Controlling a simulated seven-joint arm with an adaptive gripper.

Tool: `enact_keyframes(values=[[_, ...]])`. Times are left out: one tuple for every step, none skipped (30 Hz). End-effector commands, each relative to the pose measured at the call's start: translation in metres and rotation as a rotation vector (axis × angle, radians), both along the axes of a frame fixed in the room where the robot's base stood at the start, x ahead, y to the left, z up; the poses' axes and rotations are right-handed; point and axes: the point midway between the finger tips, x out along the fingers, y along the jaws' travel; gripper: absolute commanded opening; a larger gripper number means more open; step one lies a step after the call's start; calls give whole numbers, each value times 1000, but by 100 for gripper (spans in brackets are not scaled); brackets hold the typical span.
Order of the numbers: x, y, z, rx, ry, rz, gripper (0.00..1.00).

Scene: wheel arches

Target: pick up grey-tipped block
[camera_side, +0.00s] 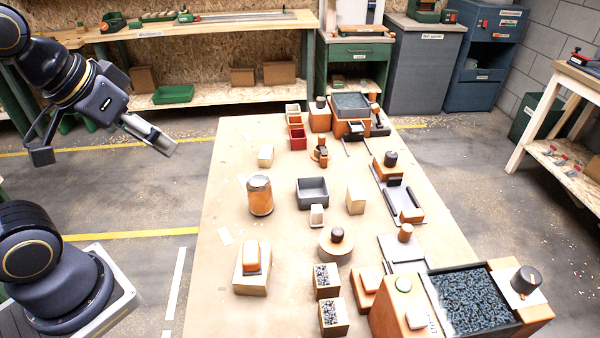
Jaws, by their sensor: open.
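My gripper (103,150) is at the upper left, open and empty, raised in the air off the table's left side and apart from every block. Several pieces on the table have grey or dark tops, and I cannot tell for sure which one is the grey-tipped block. A small pale upright block with a greyish top (317,216) stands near the middle, just in front of a grey square tray (312,187). An orange block with a dark grey cap (319,118) stands at the far end. An orange block with a dark knob (386,168) is at the right.
The wooden table (222,200) is crowded along its right side. An orange can-like cylinder (260,196) and a white-topped block (252,270) stand on the left part. A large bin of dark pieces (470,300) fills the near right corner. The table's left edge strip is mostly free.

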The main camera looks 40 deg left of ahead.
Motion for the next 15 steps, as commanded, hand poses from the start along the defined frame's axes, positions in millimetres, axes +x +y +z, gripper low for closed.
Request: enact_keyframes(values=[[12,1,19,-19,-57,24,71],[23,2,29,-35,-83,44,71],[40,5,42,-60,-108,75,71],[52,7,49,-76,-121,97,71],[65,10,56,-92,-130,119,71],[84,14,63,-112,-140,150,71],[99,18,67,-126,-145,173,71],[114,22,70,-138,-148,197,71],[136,28,72,-152,-151,230,71],[152,33,72,-161,-151,255,71],[168,38,70,-168,-150,277,71],[191,46,66,-175,-146,312,71],[208,52,60,-177,-142,335,71],[224,58,53,-178,-137,358,71],[246,67,42,-176,-127,388,71]])
